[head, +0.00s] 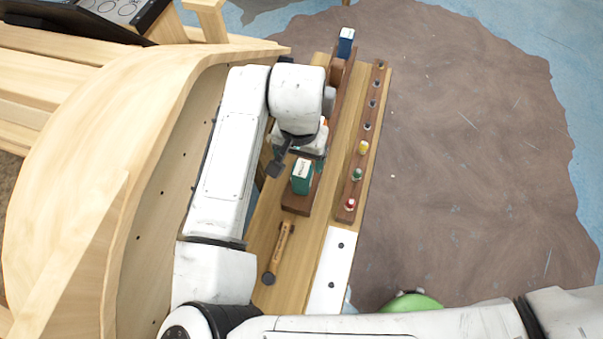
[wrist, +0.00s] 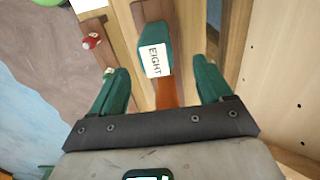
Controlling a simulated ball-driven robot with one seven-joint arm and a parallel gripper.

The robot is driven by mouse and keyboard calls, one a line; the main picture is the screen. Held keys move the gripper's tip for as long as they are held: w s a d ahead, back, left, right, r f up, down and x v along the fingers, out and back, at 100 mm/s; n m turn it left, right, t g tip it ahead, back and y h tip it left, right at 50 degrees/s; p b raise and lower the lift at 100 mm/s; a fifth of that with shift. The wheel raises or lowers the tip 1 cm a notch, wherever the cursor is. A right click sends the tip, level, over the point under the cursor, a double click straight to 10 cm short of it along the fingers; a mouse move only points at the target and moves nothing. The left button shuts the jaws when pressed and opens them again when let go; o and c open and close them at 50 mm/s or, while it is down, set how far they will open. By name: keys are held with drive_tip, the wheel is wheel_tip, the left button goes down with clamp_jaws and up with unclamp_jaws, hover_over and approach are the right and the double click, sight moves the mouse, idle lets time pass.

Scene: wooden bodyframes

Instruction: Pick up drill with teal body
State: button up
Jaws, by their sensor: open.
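A teal block with a white label (head: 302,176), which I take for part of the teal drill, stands on a brown wooden holder on the narrow wooden bench. In the wrist view, this teal block (wrist: 155,48) shows a label reading "EIGHT". The rest of the drill's shape cannot be made out. My gripper (wrist: 162,72) is open, with its two teal fingers apart. The block appears between and just beyond the fingertips in the picture; I see no contact. In the head view, my wrist hides most of the gripper, just behind the block.
A blue block with a white label (head: 346,40) stands at the bench's far end. A strip of pegs with red (head: 350,204), green and yellow knobs runs along the right side. A hammer-like wooden tool (head: 281,246) lies nearer. A curved wooden wall (head: 165,150) closes the left.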

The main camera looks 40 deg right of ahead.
sight(302, 168)
drive_tip(key=shift+s+f+p, duration=0.15)
drive_tip(key=shift+f, duration=1.2)
drive_tip(key=shift+s+f+p, duration=0.15)
drive_tip(key=shift+f, duration=1.15)
drive_tip(key=c, duration=1.3)
drive_tip(key=shift+r, duration=0.1)
